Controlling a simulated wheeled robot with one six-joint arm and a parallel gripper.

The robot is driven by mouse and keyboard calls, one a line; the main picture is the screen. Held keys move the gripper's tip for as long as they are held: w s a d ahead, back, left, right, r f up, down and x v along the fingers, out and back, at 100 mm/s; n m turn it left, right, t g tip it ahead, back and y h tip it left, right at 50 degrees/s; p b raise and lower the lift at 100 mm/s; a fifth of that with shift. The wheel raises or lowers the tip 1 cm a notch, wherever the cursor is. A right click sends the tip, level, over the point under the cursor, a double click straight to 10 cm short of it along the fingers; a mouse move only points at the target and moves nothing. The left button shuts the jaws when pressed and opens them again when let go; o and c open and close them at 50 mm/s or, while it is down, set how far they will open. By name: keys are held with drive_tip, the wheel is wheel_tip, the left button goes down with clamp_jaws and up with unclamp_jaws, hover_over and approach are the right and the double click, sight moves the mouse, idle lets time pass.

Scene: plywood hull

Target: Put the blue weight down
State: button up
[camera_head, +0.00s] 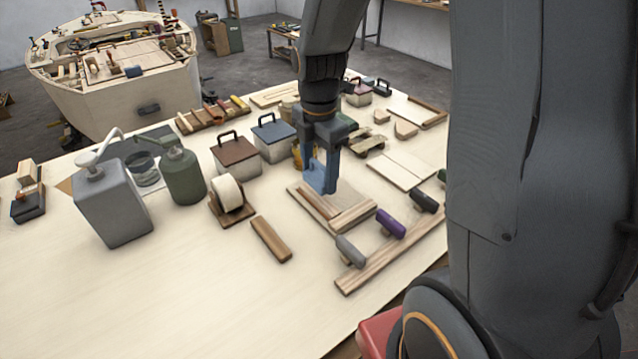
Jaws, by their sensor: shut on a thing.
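The blue weight (319,179) is held upright in my gripper (322,158), which points straight down over the workbench and is shut on it. The weight's lower end is over or at a pale wooden board with strips (350,217). I cannot tell whether it touches the board. The gripper hides part of the weight's upper end.
A grey weight (350,251), a purple weight (391,224) and a dark weight (425,201) sit along a wooden strip (362,277) at right. A tape roll (229,193) and lidded boxes (236,153) stand at left. The front-left bench (190,300) is clear.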

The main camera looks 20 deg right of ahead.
sight(319, 176)
drive_tip(key=shift+f+p, duration=0.45)
drive_tip(key=shift+f, duration=1.65)
drive_tip(key=o, duration=1.5)
drive_tip(key=shift+f, duration=0.1)
drive_tip(key=shift+o, duration=0.2)
wheel_tip(319, 176, up, 12)
drive_tip(key=b, duration=0.3)
drive_tip(key=s+f+m, duration=0.2)
drive_tip(key=s+m, duration=0.1)
drive_tip(key=m, duration=0.3)
drive_tip(key=s+f+m+t, duration=0.1)
drive_tip(key=s+f+m, duration=0.2)
drive_tip(key=m, duration=0.4)
drive_tip(key=s+f+m, duration=0.2)
drive_tip(key=s+m, duration=0.1)
drive_tip(key=m, duration=0.4)
drive_tip(key=shift+f, duration=0.35)
drive_tip(key=shift+s+f+m+t, duration=0.25)
drive_tip(key=shift+m+t, duration=0.05)
drive_tip(key=shift+m, duration=0.5)
